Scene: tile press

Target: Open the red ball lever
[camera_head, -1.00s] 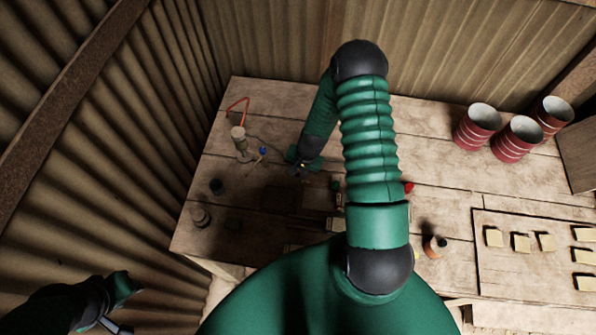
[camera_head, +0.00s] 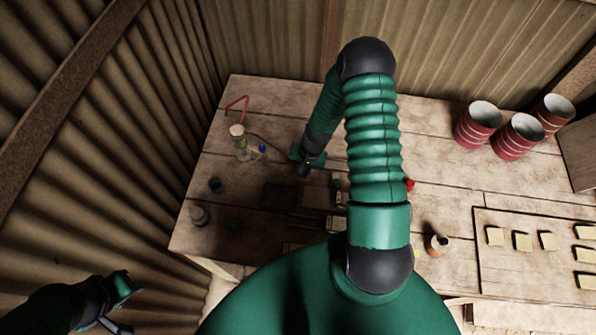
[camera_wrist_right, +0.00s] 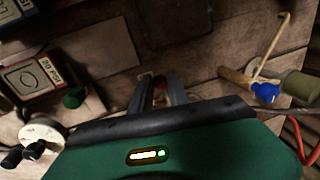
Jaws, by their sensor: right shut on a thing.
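My right gripper (camera_wrist_right: 163,92) is shut in the right wrist view, with a small reddish thing, seemingly the red ball of the lever (camera_wrist_right: 165,83), between its fingers. Most of the lever is hidden by the fingers. In the head view the right gripper (camera_head: 303,170) is low over the left part of the table, and the lever cannot be made out there. My left gripper (camera_head: 118,326) is at the lower left edge, away from the table and partly cut off.
A blue ball (camera_wrist_right: 265,91) with a tan handle lies to the right in the wrist view, a green ball (camera_wrist_right: 74,98) to the left. A boxed gauge (camera_wrist_right: 37,78) stands beyond the green ball. Red cups (camera_head: 517,138) stand at the table's back right. My arm hides the table's middle.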

